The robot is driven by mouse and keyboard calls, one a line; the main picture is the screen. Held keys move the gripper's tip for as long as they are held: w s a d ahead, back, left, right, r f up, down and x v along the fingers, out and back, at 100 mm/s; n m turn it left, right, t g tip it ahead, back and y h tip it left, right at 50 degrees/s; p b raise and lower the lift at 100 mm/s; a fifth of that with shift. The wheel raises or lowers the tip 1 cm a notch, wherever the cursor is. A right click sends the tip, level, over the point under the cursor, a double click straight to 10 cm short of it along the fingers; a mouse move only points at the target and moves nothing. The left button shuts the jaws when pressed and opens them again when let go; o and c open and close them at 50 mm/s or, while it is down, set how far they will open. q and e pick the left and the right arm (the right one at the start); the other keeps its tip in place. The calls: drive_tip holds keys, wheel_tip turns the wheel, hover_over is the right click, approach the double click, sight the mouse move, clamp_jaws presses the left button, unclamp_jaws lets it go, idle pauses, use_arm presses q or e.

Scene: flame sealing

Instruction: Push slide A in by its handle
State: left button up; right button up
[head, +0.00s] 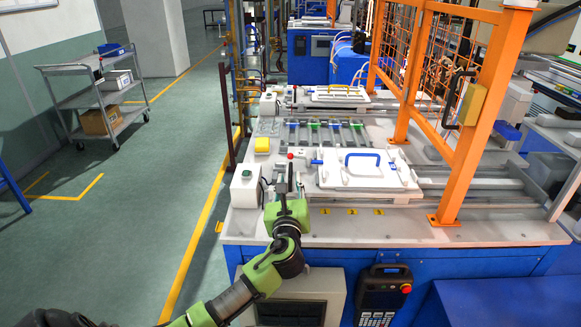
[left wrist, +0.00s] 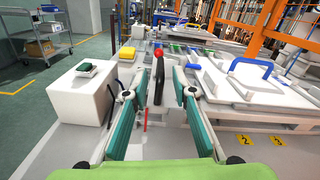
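My left gripper (head: 289,178) is at the front left of the white machine bed, beside the near slide. In the left wrist view its fingers (left wrist: 161,88) are open, with teal pads apart. An upright black handle (left wrist: 158,80) stands between the fingertips, with gaps on both sides. A red ball (left wrist: 158,52) shows just above it. The near white slide plate (head: 340,180) lies right of the gripper and carries a blue arched handle (head: 362,155). I cannot tell from markings which slide is A. My right gripper is not in view.
A white box with a green button (head: 245,185) stands close left of the gripper. A far slide plate (head: 337,97) and a rack of coloured pieces (head: 325,132) lie behind. An orange guard frame (head: 480,110) rises at the right. A teach pendant (head: 383,297) hangs in front.

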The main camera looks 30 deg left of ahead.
use_arm(q)
drive_tip(key=x, duration=0.4)
drive_tip(key=shift+w+a, duration=0.15)
drive_tip(key=shift+w, duration=0.2)
drive_tip(key=shift+w+a+p, duration=0.25)
drive_tip(key=shift+w+p, duration=0.05)
drive_tip(key=shift+w, duration=0.05)
drive_tip(key=shift+w+a, duration=0.1)
drive_tip(key=shift+w, duration=0.1)
drive_tip(key=shift+c, duration=0.4)
clamp_jaws()
